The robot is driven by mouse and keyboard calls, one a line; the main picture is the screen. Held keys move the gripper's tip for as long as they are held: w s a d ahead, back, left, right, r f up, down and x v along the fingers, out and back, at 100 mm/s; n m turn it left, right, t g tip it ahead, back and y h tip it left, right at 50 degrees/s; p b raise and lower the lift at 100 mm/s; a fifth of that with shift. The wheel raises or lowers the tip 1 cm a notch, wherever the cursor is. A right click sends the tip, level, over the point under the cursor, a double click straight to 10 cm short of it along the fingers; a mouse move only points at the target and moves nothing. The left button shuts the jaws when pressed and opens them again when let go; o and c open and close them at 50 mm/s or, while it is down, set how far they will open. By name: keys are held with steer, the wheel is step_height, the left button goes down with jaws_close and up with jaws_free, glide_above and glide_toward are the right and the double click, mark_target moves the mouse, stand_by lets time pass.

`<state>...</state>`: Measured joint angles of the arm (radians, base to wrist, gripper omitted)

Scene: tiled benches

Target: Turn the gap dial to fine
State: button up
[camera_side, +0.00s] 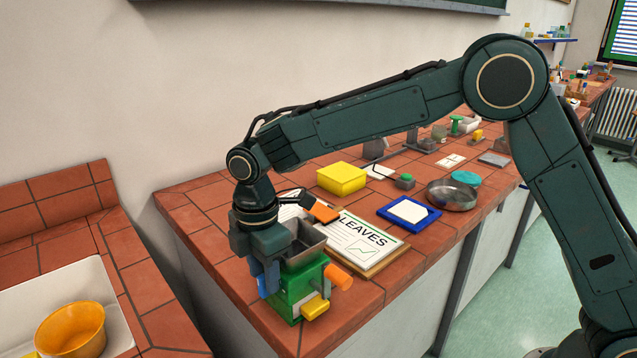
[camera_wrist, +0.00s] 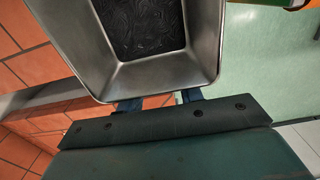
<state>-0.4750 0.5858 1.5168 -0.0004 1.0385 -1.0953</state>
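A green grinder (camera_side: 297,288) with a grey metal hopper (camera_side: 305,241) stands at the bench's near end. An orange-ended crank (camera_side: 323,212) is above it, an orange knob (camera_side: 339,277) is on its right and a yellow drawer (camera_side: 315,307) is low in front. My gripper (camera_side: 266,277) points down against the grinder's left side. A bright blue part shows beside the fingers; I cannot tell whether it is the dial. In the wrist view the hopper (camera_wrist: 209,55) hides the fingertips of my gripper (camera_wrist: 160,102). The finger bases are apart; any grip is hidden. No dial marking is readable.
A clipboard marked LEAVES (camera_side: 362,240) lies right behind the grinder. Further back are a yellow box (camera_side: 342,178), a blue tray (camera_side: 435,214) and a round metal dish (camera_side: 452,196). A sink with an orange bowl (camera_side: 71,329) is at the left.

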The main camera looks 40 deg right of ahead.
jaws_close()
steer(key=shift+s+t, duration=0.15)
steer(key=shift+t, duration=0.15)
steer(key=shift+s+f+t, duration=0.1)
steer(key=shift+s+t, duration=0.2)
steer(key=shift+t, duration=0.9)
jaws_free()
